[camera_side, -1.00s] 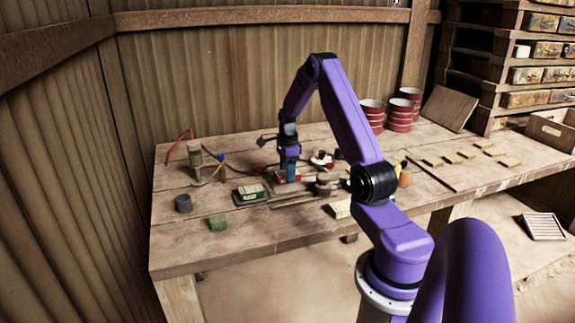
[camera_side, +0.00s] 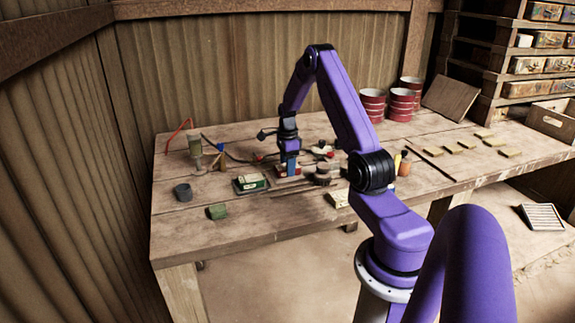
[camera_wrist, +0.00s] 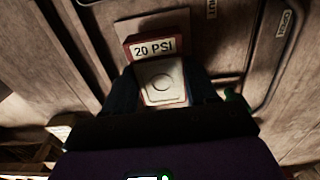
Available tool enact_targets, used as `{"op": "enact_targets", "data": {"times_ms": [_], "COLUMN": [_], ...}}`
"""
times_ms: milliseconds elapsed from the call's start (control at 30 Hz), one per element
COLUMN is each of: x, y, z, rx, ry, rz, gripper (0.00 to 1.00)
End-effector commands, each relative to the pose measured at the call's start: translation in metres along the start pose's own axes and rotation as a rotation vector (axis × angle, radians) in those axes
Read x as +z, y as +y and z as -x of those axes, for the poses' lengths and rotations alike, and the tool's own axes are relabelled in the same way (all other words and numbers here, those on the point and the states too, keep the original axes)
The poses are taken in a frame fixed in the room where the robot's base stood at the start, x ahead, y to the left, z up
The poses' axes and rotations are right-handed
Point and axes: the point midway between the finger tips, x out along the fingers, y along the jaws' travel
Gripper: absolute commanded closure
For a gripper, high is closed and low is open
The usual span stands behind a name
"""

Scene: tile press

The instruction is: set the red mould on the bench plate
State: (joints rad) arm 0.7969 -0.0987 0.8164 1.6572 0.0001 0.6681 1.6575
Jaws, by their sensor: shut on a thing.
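The red mould (camera_wrist: 162,82) has a pale top with a round raised mark. In the wrist view it sits between the two dark fingers of my gripper (camera_wrist: 164,92), which are shut on it. In the side view my gripper (camera_side: 289,170) points straight down at the bench, with the mould (camera_side: 283,172) showing as a small red patch at the fingertips. A red-edged "20 PSI" label (camera_wrist: 153,49) lies just beyond the mould, with a pale surface (camera_wrist: 155,24) behind it. I cannot tell whether that surface is the bench plate, or whether the mould touches what is below.
A green-topped box (camera_side: 250,182) stands left of my gripper. A green block (camera_side: 218,211) and a grey cup (camera_side: 183,192) are nearer the front left. Round dark items (camera_side: 323,177) stand close on the right. Red pots (camera_side: 402,100) are at the back. The bench's front left is mostly clear.

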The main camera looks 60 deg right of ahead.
Motion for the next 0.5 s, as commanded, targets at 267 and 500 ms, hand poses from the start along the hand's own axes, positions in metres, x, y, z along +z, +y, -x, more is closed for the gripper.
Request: {"op": "enact_targets", "data": {"times_ms": [267,500], "x": [0.0000,0.0002], "y": [-0.0006,-0.0006], "z": [-0.0031,-0.0063], "rx": [-0.002,-0.002], "ry": [0.000,0.000], "rz": [0.000,0.000], "gripper": [0.85,0.85]}}
